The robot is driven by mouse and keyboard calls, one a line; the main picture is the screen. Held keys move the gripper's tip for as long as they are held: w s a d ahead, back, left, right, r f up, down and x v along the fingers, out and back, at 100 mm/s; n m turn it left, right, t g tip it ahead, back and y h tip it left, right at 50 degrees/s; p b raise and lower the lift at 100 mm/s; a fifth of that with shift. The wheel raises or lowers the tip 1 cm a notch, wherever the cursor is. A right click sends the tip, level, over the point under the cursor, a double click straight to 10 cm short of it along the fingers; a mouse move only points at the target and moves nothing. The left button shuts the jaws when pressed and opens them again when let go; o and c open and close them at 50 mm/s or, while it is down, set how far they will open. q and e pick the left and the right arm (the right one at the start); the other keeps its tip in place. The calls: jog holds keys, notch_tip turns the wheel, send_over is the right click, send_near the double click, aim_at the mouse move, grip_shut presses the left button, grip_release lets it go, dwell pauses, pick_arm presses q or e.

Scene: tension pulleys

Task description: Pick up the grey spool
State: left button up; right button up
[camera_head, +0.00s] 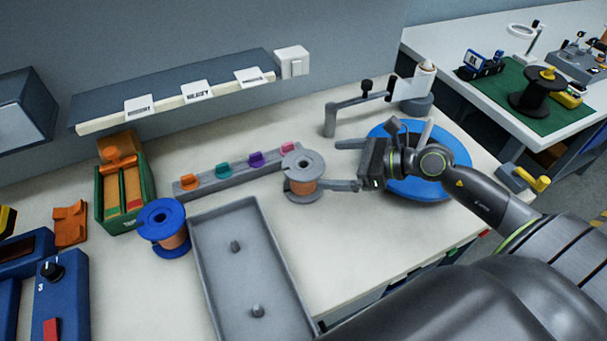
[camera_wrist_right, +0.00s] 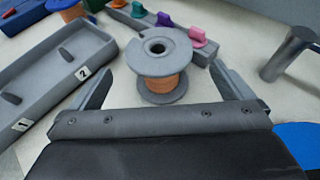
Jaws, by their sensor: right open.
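The grey spool (camera_head: 302,163) is wound with copper-coloured wire and stands upright on the bench, right of the grey tray. In the right wrist view the grey spool (camera_wrist_right: 160,58) is ahead of and roughly centred between the fingers. My right gripper (camera_head: 348,164) is open and empty, just right of the spool, its fingers pointing left toward it. In the right wrist view my right gripper (camera_wrist_right: 161,75) has its fingers wide apart, one on each side of the picture. I see no contact with the spool. My left gripper is out of view.
The grey tray (camera_head: 207,285) with two pegs lies left of the spool. A rail with coloured clips (camera_head: 222,178) runs behind the spool. A blue round plate (camera_head: 405,185) and a grey stand (camera_head: 330,120) are near my right arm.

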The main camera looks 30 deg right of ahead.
aim_at(298, 163)
jog(key=p+x, duration=0.1)
jog(key=x, duration=0.3)
jog(key=shift+w+a, duration=0.25)
jog(key=shift+a, duration=0.05)
jog(key=p+x, duration=0.1)
jog(key=x, duration=0.2)
jog(key=shift+w+a+f, duration=0.3)
jog(key=shift+w, duration=0.1)
jog(key=c, duration=1.2)
jog(key=shift+r, duration=0.25)
jog(key=shift+c, duration=0.4)
notch_tip(298, 163, up, 10)
jog(key=shift+f, duration=0.2)
